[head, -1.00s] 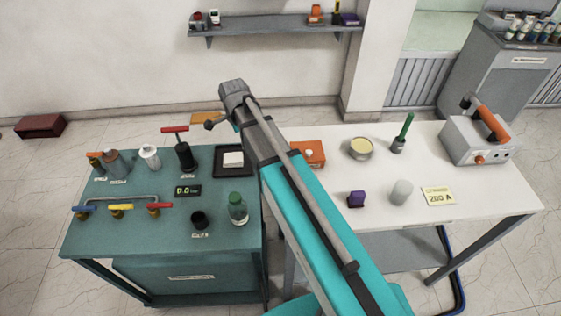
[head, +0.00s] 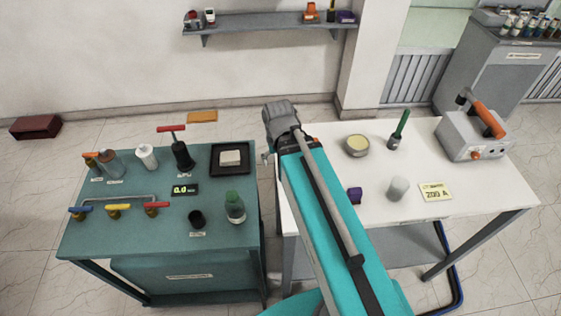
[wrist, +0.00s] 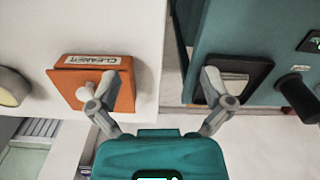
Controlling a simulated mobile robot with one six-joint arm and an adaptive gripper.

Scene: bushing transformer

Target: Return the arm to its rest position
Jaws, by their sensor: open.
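My gripper (wrist: 158,85) shows in the wrist view with its two grey fingers spread wide and nothing between them. The gap between the white table and the green bench lies behind the fingers. In the head view my teal arm reaches up over the left end of the white table, and most of my gripper is hidden behind it. An orange cleaner box (wrist: 107,88) is behind the left finger in the wrist view. A black tray (head: 231,171) with a pale block (head: 230,158) sits on the green bench; it is behind the right finger in the wrist view.
The green bench (head: 120,238) carries valves, bottles and a display (head: 185,190). The white table (head: 440,200) holds a round tin (head: 357,146), a green-handled tool (head: 399,129), a purple block (head: 354,195), a pale cylinder (head: 398,188) and a grey device (head: 470,137). A wall shelf (head: 265,27) is behind.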

